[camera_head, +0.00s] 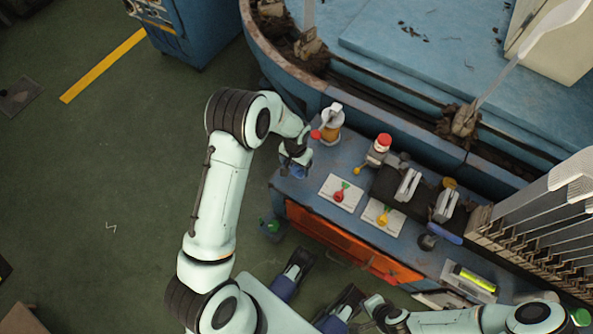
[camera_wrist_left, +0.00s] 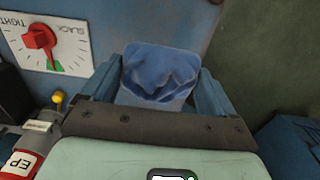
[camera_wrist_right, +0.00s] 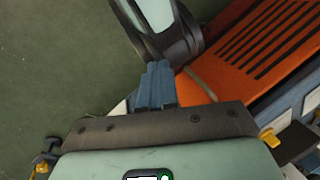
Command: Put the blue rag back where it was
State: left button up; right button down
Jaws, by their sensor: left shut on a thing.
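The blue rag (camera_wrist_left: 160,76) is a crumpled cloth between the fingers of my left gripper (camera_wrist_left: 158,88) in the left wrist view. The gripper is shut on it. In the head view, my left gripper (camera_head: 296,170) is over the left end of the blue bench (camera_head: 283,186), left of the dial cards. I cannot tell whether the rag touches the bench top. My right gripper (camera_wrist_right: 155,84) has its two fingers together, with nothing visible between them. In the right wrist view it is near an orange slotted panel (camera_wrist_right: 255,55).
Two white dial cards (camera_head: 341,193) (camera_head: 384,217) lie on the bench. Grey metal boards (camera_head: 545,210) crowd the right end. Green floor lies open at the left.

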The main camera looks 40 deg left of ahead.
aim_at(296, 171)
pick_arm(q)
notch_tip(296, 171, down, 5)
jog(key=shift+r+b, duration=0.1)
jog(key=shift+b, duration=0.4)
pick_arm(e)
jog(key=shift+w+d+f+t, duration=0.3)
jog(key=shift+w+d+f, duration=0.1)
jog(key=shift+w+f, duration=0.35)
jog(key=shift+w, duration=0.1)
pick_arm(q)
jog(key=shift+f, duration=0.2)
jog(key=o, duration=0.8)
jog(key=shift+o, duration=0.2)
pick_arm(e)
jog(key=shift+w+d, duration=0.1)
pick_arm(q)
jog(key=shift+r, duration=0.1)
